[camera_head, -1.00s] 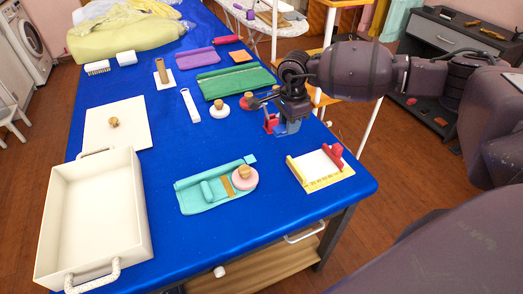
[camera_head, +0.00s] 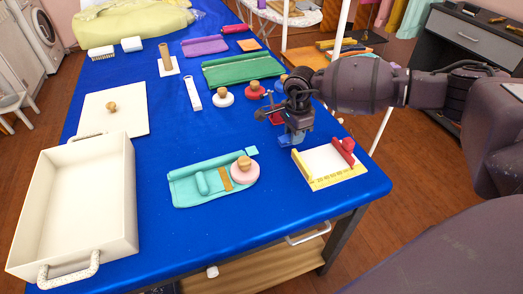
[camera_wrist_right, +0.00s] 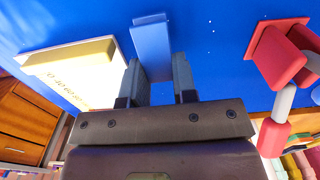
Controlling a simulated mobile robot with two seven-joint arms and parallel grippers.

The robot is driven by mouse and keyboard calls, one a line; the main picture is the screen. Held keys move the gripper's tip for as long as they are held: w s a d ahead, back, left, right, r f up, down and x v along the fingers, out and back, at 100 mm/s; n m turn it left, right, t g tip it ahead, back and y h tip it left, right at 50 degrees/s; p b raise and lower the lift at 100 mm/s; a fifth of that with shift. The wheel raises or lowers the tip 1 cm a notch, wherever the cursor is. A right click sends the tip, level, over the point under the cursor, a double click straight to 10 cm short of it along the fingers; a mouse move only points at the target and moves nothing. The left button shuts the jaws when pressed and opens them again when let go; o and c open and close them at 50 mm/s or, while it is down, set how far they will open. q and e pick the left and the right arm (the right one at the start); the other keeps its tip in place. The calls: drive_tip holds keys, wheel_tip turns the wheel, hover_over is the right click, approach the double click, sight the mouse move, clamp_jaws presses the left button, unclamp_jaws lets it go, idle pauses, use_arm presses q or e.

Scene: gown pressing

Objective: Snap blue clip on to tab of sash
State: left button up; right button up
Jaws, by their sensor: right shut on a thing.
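My right gripper (camera_head: 290,139) is shut on a blue clip (camera_wrist_right: 152,45), which sticks out beyond the fingertips in the right wrist view. In the head view the clip is small and partly covered by the gripper, over the right part of the blue table. A turquoise folded cloth (camera_head: 187,191), which looks like the sash, lies to the left of the gripper. A small pale turquoise tab (camera_head: 252,151) shows at its far right corner, apart from the clip. A pink disc with a wooden knob (camera_head: 244,173) rests on the cloth's right end. My left gripper is not in view.
A red block piece (camera_wrist_right: 283,60) stands near the gripper. A white tray (camera_head: 128,205) stands at left. Green cloth (camera_head: 240,75) lies farther back. Blue table (camera_head: 290,200) is clear in front.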

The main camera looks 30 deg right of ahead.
idle(0.4)
drive_tip(key=shift+w+a, duration=0.15)
drive_tip(key=shift+a, duration=1.25)
drive_tip(key=shift+w+a, duration=0.15)
drive_tip(key=shift+a, duration=1.25)
drive_tip(key=o, duration=0.4)
clamp_jaws()
